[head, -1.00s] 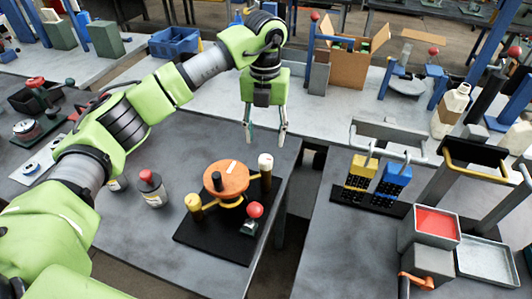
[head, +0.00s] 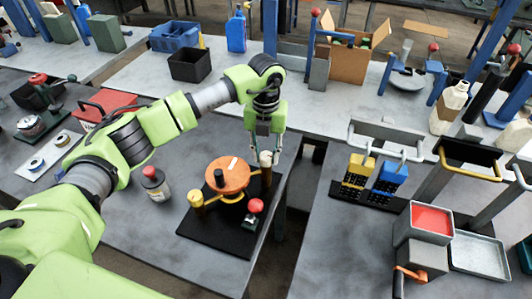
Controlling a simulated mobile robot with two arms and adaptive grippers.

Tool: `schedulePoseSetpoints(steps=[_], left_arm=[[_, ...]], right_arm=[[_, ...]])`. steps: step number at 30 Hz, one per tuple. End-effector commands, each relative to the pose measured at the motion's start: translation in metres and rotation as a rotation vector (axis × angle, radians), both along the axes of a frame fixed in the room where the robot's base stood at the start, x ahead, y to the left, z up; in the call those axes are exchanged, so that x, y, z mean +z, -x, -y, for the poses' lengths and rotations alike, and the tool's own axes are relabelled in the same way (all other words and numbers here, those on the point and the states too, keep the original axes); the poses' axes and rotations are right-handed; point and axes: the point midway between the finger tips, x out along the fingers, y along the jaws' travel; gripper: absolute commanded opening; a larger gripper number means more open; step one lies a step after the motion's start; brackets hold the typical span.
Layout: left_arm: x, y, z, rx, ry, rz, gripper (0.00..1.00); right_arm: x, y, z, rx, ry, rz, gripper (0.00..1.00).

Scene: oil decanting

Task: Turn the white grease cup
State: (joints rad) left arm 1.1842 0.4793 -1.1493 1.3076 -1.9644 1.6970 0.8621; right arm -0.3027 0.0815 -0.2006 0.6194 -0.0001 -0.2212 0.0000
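The white grease cup (head: 265,158) is a white-topped cap on a dark post at the back right corner of a black base plate (head: 215,238). An orange round wheel (head: 229,175) with a black knob stands beside it, and a yellow cup (head: 197,201) is at the left. My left gripper (head: 265,148) points straight down over the white cup. Its two fingers are apart, one on each side of the cup's top. Whether they touch it I cannot tell. My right gripper is not in view.
A red-knobbed piece (head: 254,208) sits at the plate's right front. A red-capped bottle (head: 155,184) stands left of the plate. Blue and yellow blocks (head: 360,169) stand on the right table, across a gap. The front of the left table is clear.

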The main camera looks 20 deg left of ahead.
Motion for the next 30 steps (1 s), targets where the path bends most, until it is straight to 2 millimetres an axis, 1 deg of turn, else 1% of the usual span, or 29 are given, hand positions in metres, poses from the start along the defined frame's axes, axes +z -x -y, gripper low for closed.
schedulePoseSetpoints(steps=[8,14,20,30], left_arm=[[0.000,0.000,0.000,-0.012,0.000,0.000,0.07],[-0.002,-0.001,0.000,-0.081,0.000,0.003,0.07],[-0.003,-0.001,-0.001,-0.222,-0.001,0.003,0.07],[-0.002,-0.001,-0.001,-0.519,-0.001,0.003,0.07]], right_arm=[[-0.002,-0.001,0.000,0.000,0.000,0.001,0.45],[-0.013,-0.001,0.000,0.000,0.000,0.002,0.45],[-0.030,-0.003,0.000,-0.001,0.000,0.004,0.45],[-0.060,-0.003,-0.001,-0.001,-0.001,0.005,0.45]])
